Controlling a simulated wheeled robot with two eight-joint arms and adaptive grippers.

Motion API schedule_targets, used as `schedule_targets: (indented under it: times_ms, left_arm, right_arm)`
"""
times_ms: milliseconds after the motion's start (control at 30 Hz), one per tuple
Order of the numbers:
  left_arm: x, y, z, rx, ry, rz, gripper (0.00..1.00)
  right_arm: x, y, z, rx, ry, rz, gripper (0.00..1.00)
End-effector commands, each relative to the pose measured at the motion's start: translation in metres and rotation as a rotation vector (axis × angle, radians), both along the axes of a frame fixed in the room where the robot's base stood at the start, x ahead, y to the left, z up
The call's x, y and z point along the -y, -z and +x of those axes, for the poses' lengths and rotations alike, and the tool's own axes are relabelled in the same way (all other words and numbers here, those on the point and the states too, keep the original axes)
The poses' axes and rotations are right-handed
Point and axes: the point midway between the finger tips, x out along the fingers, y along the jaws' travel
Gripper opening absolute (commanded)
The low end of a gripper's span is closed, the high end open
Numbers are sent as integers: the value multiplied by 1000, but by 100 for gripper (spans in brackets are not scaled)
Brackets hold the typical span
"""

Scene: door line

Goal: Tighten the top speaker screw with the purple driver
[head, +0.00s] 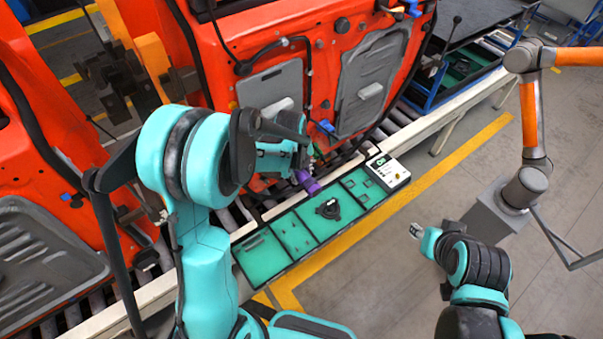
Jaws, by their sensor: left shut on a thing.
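The purple driver (307,182) shows at the lower edge of the red door (285,50), just above the parts tray. My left gripper (302,163) is shut on it, close in front of the door. My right gripper (416,230) is low over the floor, right of the tray and away from the door. Its fingers are too small to read.
A green tray (283,262) with compartments lies along the conveyor's front rail. It holds a black part (327,208) and small pieces. Another red door stands at left. An orange arm (530,110) stands on a grey pedestal at right. The floor between is clear.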

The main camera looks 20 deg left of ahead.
Motion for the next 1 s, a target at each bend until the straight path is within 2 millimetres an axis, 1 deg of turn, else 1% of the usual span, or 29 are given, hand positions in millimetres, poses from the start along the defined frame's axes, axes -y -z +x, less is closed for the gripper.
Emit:
schedule_targets:
  times_ms: [133,233,1000]
  left_arm:
    - [-2,0,1,3,-2,4,0]
    - [1,0,-1,4,-1,3,0]
    - [50,1,-39,2,2,0,0]
  right_arm:
    - [0,0,0,0,0,0,40]
    - [0,1,0,0,0,0,40]
    - [0,10,0,0,0,0,40]
